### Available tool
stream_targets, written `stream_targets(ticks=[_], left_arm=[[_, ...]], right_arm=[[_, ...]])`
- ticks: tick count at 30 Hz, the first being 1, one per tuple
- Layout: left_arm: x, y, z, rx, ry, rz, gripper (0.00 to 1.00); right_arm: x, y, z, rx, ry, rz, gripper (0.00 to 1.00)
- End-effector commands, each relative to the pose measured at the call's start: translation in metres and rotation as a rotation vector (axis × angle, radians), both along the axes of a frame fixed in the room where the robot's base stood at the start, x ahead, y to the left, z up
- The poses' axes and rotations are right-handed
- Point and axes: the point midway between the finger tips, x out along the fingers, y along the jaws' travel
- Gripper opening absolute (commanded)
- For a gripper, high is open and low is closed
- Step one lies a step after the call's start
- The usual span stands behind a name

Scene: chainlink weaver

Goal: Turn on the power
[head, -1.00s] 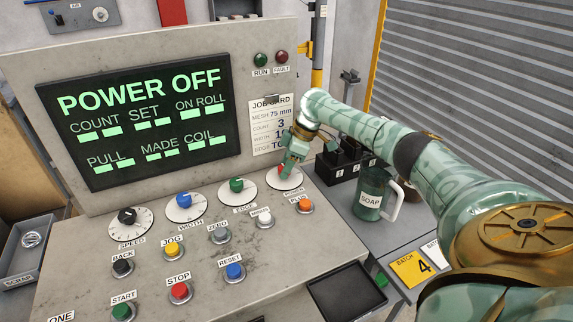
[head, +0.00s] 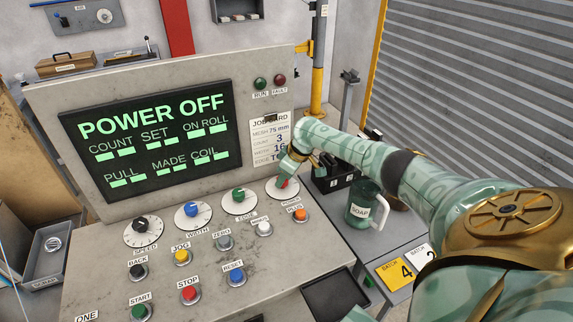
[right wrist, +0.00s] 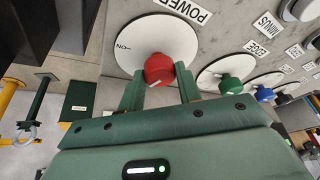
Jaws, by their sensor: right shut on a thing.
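The red power knob (head: 284,184) sits on a white dial (head: 272,190) at the right end of the panel's knob row. In the right wrist view, the red knob (right wrist: 158,69) lies between my fingers, and its dial (right wrist: 140,38) carries an ON mark on its left side. My right gripper (head: 287,171) is shut on the knob; the right wrist view shows its two fingers (right wrist: 160,82) on either side. The screen (head: 150,140) reads POWER OFF. The green RUN lamp (head: 260,84) and red FAULT lamp (head: 280,80) look dark. My left gripper is not in view.
Green (head: 238,195), blue (head: 191,209) and black (head: 140,224) knobs line up left of the power dial. A soap jug (head: 364,205) stands on the side table at right, beside batch cards (head: 397,273).

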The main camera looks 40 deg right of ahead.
Motion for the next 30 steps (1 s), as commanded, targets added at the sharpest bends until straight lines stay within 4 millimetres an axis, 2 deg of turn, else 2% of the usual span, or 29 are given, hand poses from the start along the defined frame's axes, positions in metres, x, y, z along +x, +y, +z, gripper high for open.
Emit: stream_targets(ticks=[1,3,15,22,30], left_arm=[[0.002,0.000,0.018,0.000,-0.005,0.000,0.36],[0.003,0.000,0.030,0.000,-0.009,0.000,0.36],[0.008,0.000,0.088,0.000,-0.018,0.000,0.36],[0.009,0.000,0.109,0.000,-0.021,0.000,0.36],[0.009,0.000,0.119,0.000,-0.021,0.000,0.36]], right_arm=[[-0.001,0.002,0.009,0.002,0.002,-0.042,0.11],[-0.001,0.002,0.008,0.003,0.002,-0.110,0.11],[-0.001,0.005,0.005,0.002,0.002,-0.491,0.11],[-0.001,0.006,0.003,0.002,0.003,-0.708,0.11],[0.000,0.007,0.001,0.001,0.002,-0.935,0.11]])
